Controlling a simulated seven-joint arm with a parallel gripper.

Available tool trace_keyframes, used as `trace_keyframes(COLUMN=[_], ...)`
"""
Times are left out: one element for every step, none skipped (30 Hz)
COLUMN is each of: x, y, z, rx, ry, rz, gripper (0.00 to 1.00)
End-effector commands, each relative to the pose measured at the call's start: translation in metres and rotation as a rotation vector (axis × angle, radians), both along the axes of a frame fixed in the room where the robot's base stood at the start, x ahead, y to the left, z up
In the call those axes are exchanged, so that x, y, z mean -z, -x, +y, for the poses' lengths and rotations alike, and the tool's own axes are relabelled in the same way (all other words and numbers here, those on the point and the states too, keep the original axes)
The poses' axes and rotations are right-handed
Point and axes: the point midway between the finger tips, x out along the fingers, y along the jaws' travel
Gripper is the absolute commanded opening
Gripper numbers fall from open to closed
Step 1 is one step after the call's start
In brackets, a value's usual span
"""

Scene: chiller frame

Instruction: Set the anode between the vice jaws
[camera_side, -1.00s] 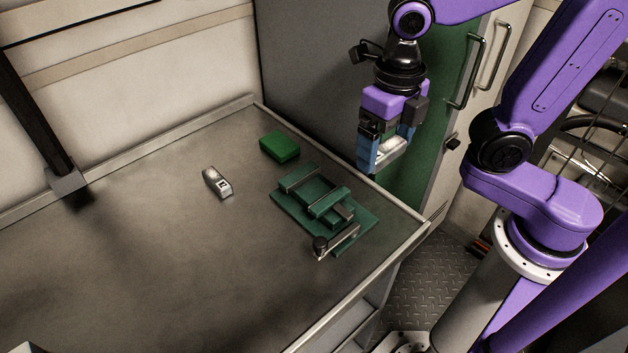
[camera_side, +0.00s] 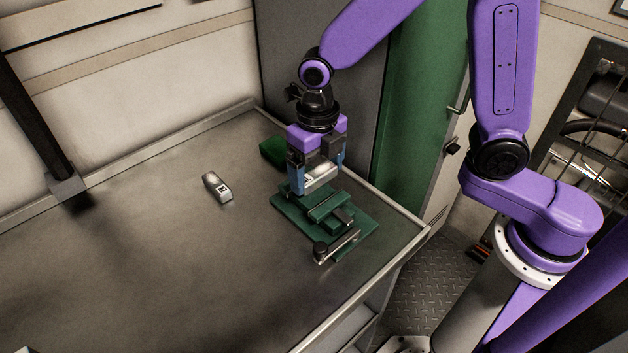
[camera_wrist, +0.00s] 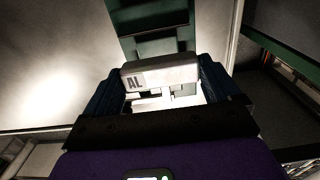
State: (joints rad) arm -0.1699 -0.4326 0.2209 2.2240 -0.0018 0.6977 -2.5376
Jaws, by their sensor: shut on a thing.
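The anode (camera_side: 321,175) is a pale metal block held between the blue fingers of my gripper (camera_side: 317,180). In the wrist view the anode (camera_wrist: 161,75) shows the letters "AL" and spans between the two fingers of my gripper (camera_wrist: 160,90). The green vice (camera_side: 318,215) lies on the bench with its crank handle towards the front. My gripper is over the vice's back part, and the anode appears above the jaws. I cannot tell the exact gap. In the wrist view the vice (camera_wrist: 150,20) shows beyond the anode, partly hidden by it.
A second pale metal block (camera_side: 217,187) with a dark mark lies on the bench left of the vice. A green box (camera_side: 273,151) stands behind the vice, partly hidden by my gripper. A grey cabinet wall stands close behind.

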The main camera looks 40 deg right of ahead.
Motion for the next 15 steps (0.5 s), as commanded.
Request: trace_keyframes(x=[0.002, 0.003, 0.006, 0.009, 0.013, 0.02, 0.024, 0.028, 0.032, 0.034, 0.036, 0.037, 0.038, 0.038, 0.037], y=[-0.001, -0.002, -0.004, -0.006, -0.006, -0.005, -0.005, -0.005, -0.005, -0.005, -0.005, -0.005, -0.005, -0.006, -0.006], z=[0.001, 0.001, 0.002, 0.003, 0.003, 0.002, 0.002, 0.002, 0.002, 0.002, 0.002, 0.003, 0.003, 0.003, 0.003], rx=[0.0, 0.0, 0.0, 0.0, 0.0, 0.0, 0.0, 0.0, 0.0, 0.0, 0.0, 0.0, 0.0, 0.0, 0.0], ry=[0.0, 0.0, 0.0, 0.001, 0.002, 0.003, 0.002, 0.002, 0.001, 0.0, 0.0, -0.001, -0.001, -0.001, -0.002], rz=[-0.001, -0.001, 0.0, 0.001, 0.003, 0.004, 0.003, 0.004, 0.002, 0.001, 0.001, 0.0, -0.001, -0.001, -0.001], gripper=[0.54, 0.54, 0.54, 0.54, 0.54, 0.54, 0.54, 0.54, 0.54, 0.54, 0.54, 0.54, 0.54, 0.54, 0.54])
